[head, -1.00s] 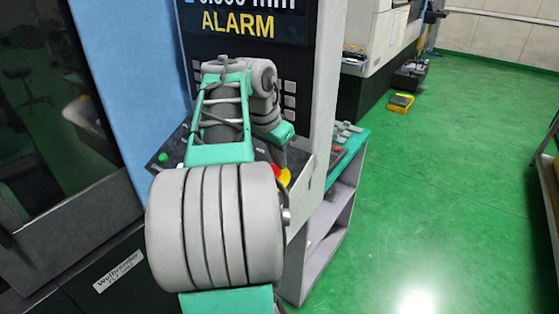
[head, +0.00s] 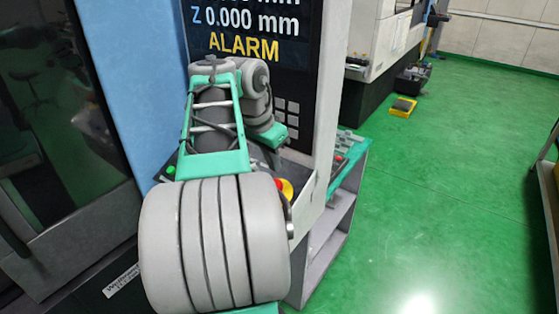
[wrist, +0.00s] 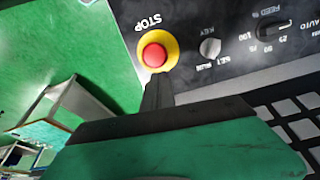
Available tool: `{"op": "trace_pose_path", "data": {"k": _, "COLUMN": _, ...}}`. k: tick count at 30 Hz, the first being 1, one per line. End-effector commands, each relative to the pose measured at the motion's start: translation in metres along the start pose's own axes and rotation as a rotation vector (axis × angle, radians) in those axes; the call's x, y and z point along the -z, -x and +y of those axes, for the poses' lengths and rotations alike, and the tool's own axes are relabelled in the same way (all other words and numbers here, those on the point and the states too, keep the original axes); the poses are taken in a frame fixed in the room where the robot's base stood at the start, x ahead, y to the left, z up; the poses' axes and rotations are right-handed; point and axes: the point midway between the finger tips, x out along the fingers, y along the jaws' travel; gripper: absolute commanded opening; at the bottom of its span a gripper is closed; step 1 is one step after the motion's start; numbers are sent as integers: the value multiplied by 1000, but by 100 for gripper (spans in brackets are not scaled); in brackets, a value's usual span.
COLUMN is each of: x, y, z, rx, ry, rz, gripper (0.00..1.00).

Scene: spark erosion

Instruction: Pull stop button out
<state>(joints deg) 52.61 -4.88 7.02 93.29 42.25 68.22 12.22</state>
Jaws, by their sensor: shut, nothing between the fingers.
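The stop button is a red mushroom cap (wrist: 155,56) on a yellow round base, under the word STOP on a dark panel in the wrist view. In the head view the stop button (head: 283,187) shows at the right edge of the panel, partly behind my arm. My gripper (wrist: 158,80) is shut and empty. Its dark fingertips overlap the bottom edge of the yellow base in the wrist view. I cannot tell whether they touch it.
A key switch (wrist: 209,48) and a feed knob (wrist: 274,31) sit beside the button. A screen (head: 250,35) reading ALARM stands above the panel. A grey shelf stand (head: 335,235) is close on the right.

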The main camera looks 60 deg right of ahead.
Motion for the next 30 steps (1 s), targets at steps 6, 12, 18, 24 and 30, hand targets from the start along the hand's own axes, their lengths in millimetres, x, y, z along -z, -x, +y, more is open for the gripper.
{"op": "trace_pose_path", "data": {"k": 6, "x": 5, "y": 41, "z": 2, "rx": -2, "ry": -6, "rz": 3, "gripper": 0}}
{"op": "trace_pose_path", "data": {"k": 12, "x": 5, "y": 51, "z": 2, "rx": -1, "ry": -4, "rz": 4, "gripper": 0}}
{"op": "trace_pose_path", "data": {"k": 18, "x": 4, "y": 51, "z": 2, "rx": 0, "ry": -4, "rz": 4, "gripper": 0}}
{"op": "trace_pose_path", "data": {"k": 24, "x": 10, "y": 51, "z": 0, "rx": 3, "ry": 19, "rz": 27, "gripper": 0}}
{"op": "trace_pose_path", "data": {"k": 30, "x": -19, "y": -10, "z": -26, "rx": 25, "ry": 416, "rz": 35, "gripper": 0}}
